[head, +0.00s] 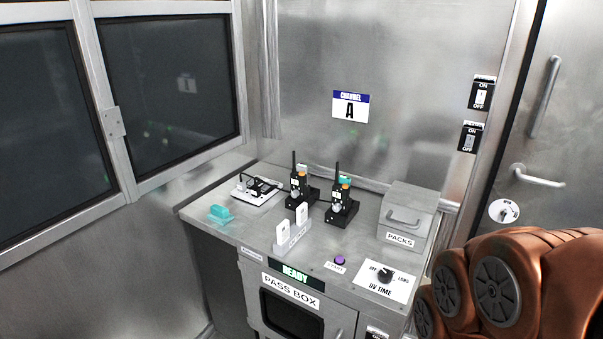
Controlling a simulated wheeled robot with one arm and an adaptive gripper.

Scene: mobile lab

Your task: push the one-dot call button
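A small white stand (292,242) with two upright white tabs sits near the middle of the steel counter. Its front lettering is small and may read "CALL". The left tab (283,231) and the right tab (301,213) each carry a small dark mark; I cannot count dots on either. I cannot tell for sure which part is the one-dot call button. My copper-coloured arm (535,285) fills the lower right corner, to the right of the counter. My gripper is not in view.
The counter (247,226) also holds two black radios (299,187) (341,204), a teal block (221,214), a grey PACKS box (407,214), a purple button (340,260) and a UV TIME dial (385,275). The PASS BOX (290,317) is below; switches (481,95) are on the wall.

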